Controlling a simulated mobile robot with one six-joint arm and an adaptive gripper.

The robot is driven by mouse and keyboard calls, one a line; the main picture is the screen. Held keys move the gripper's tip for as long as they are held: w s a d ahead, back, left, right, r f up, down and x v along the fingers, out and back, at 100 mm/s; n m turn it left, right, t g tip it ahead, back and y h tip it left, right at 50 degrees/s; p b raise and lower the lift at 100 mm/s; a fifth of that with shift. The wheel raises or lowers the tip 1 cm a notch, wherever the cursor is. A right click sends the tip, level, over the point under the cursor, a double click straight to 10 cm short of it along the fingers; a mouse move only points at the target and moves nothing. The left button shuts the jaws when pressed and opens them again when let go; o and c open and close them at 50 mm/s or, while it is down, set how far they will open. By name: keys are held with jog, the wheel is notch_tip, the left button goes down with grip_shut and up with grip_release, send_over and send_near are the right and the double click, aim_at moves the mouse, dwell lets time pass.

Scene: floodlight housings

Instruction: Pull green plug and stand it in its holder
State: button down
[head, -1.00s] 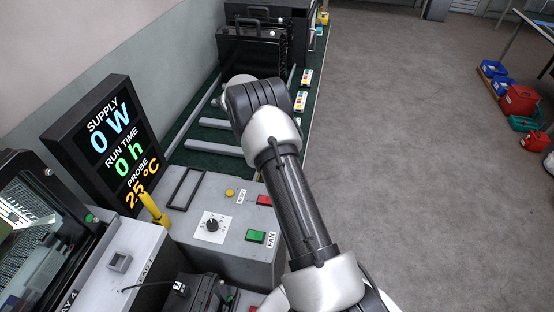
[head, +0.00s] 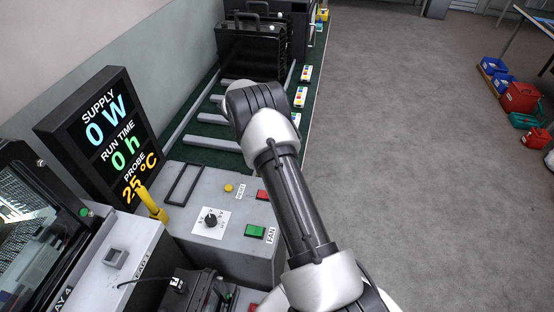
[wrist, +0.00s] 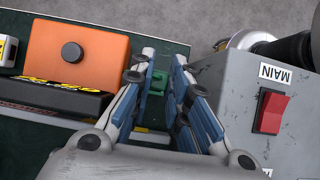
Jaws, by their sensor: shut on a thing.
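In the wrist view, my gripper (wrist: 164,64) has its two blue-grey fingers on either side of a small green piece (wrist: 157,82), which looks like the green plug. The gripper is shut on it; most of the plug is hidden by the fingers. The gripper itself is hidden in the head view behind my arm. A small grey square cup (head: 115,258) stands on the pale box at the lower left of the head view; it may be the holder, but I cannot tell for sure.
The head view shows a display (head: 108,140) and a grey control box (head: 222,225).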

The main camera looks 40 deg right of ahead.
jog(key=shift+f, duration=0.7)
jog(key=shift+f+b, duration=1.25)
jog(key=shift+f, duration=0.4)
dwell(0.7)
jog(key=c, duration=1.5)
grip_release()
jog(key=shift+o, duration=0.2)
jog(key=shift+r, duration=0.1)
jog(key=v, duration=1.1)
jog(key=shift+w+a+r, duration=0.15)
jog(key=shift+a+r, duration=0.05)
jog(key=shift+r, duration=0.15)
